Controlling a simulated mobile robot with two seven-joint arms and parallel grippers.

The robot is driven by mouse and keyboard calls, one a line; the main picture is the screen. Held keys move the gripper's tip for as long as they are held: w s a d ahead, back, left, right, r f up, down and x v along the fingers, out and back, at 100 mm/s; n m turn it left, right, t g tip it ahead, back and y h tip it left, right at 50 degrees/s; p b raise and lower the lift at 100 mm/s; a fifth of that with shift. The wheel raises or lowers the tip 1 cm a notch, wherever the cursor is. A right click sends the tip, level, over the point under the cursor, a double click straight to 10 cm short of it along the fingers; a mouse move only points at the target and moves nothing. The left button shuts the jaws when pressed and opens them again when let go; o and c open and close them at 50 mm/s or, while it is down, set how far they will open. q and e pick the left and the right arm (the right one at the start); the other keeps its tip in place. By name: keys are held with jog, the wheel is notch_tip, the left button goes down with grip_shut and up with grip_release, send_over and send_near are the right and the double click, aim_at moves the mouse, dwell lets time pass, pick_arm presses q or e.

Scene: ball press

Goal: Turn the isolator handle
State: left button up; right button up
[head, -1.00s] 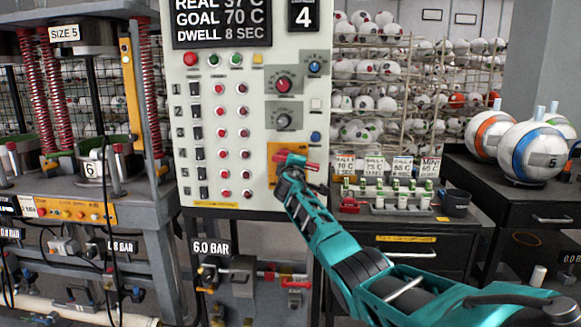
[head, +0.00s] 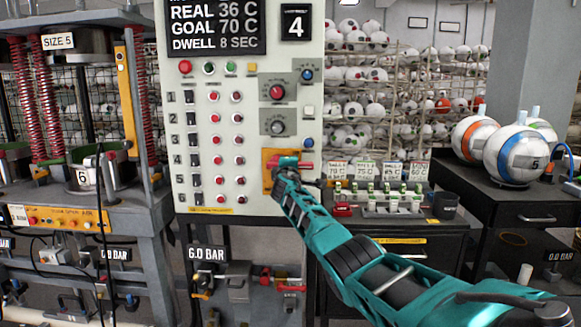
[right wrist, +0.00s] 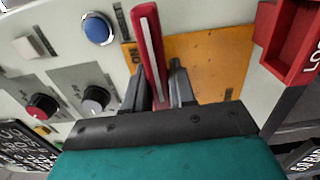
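The isolator handle is a red bar with a pale stripe, in front of a yellow-orange plate (head: 268,182) low on the right of the control panel. In the right wrist view the red handle (right wrist: 150,50) stands between the two dark fingers of my right gripper (right wrist: 158,88), which look closed against its sides. In the head view my right gripper (head: 287,170) is at the plate and covers much of the handle; a red end (head: 305,165) shows. The plate bears letters reading "ON" beside the handle in the right wrist view. My left gripper is not in view.
A blue button (right wrist: 97,28) and two knobs are near the handle. A red box-like part (right wrist: 292,45) is close on the right in the right wrist view. A dark cabinet (head: 400,262) stands right of the panel, a press (head: 85,215) left.

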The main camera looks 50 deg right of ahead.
jog(key=o, duration=0.4)
jog(key=shift+r, duration=0.1)
jog(key=shift+c, duration=0.2)
jog(key=p+v, duration=0.2)
jog(key=v, duration=1.1)
jog(key=shift+p, duration=0.35)
jog(key=shift+d, duration=0.1)
